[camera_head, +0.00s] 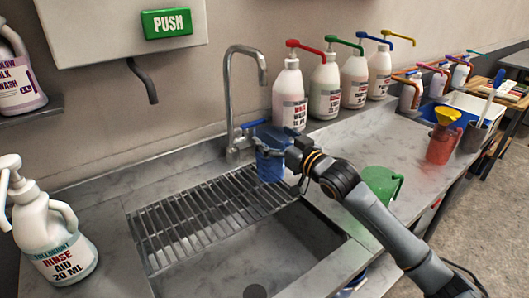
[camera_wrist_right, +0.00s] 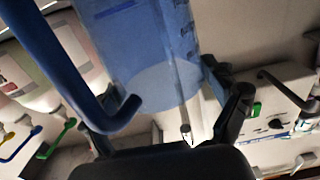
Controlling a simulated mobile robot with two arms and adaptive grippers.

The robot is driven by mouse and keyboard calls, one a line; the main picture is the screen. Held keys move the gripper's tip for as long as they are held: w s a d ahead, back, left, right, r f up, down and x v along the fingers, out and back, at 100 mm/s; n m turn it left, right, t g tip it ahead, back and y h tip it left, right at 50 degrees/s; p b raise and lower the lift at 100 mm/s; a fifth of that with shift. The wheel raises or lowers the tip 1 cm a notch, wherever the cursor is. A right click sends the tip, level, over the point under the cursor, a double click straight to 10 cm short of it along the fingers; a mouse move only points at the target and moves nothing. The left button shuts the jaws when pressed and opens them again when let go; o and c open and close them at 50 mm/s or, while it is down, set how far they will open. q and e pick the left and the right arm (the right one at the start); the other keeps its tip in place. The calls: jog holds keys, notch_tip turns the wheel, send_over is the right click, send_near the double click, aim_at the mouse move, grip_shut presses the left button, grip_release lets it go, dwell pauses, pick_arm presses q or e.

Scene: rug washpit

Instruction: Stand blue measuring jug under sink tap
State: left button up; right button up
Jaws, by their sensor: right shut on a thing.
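The translucent blue measuring jug (camera_head: 270,163) is upright at the back right of the sink, at the right end of the wire rack (camera_head: 190,222). My right gripper (camera_head: 288,152) is shut on it from the right. The grey sink tap (camera_head: 232,95) stands just behind and left of the jug, and its spout tip hangs above the jug in the picture. I cannot tell whether the jug's base touches the rack. In the right wrist view the jug (camera_wrist_right: 150,50) fills the upper middle between the fingers, its handle at left. My left gripper is not in view.
Several pump bottles (camera_head: 290,98) line the wall right of the tap. A green jug (camera_head: 381,184) and a red jug with a yellow funnel (camera_head: 441,142) stand on the right counter. A rinse aid bottle (camera_head: 55,235) stands at left. The sink basin (camera_head: 250,255) is clear.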

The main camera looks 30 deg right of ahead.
aim_at(260, 138)
jog(key=shift+w+a+f, duration=0.2)
jog(key=shift+w+f, duration=0.2)
jog(key=shift+f, duration=0.1)
jog(key=shift+w+a+f, duration=0.15)
jog(key=shift+w+f, duration=0.25)
jog(key=shift+f, duration=0.1)
jog(key=shift+w+a+f, duration=0.1)
jog(key=shift+w+f, duration=0.1)
jog(key=shift+f, duration=0.1)
jog(key=f, duration=0.2)
jog(key=f+p, duration=0.1)
jog(key=shift+w+a, duration=0.25)
jog(key=shift+w, duration=0.05)
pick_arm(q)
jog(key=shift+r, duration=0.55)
pick_arm(e)
jog(key=shift+f, duration=0.5)
jog(key=o, duration=1.4)
jog(key=shift+f, duration=0.15)
jog(key=shift+c, duration=0.2)
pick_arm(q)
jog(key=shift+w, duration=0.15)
pick_arm(e)
jog(key=shift+s, duration=0.15)
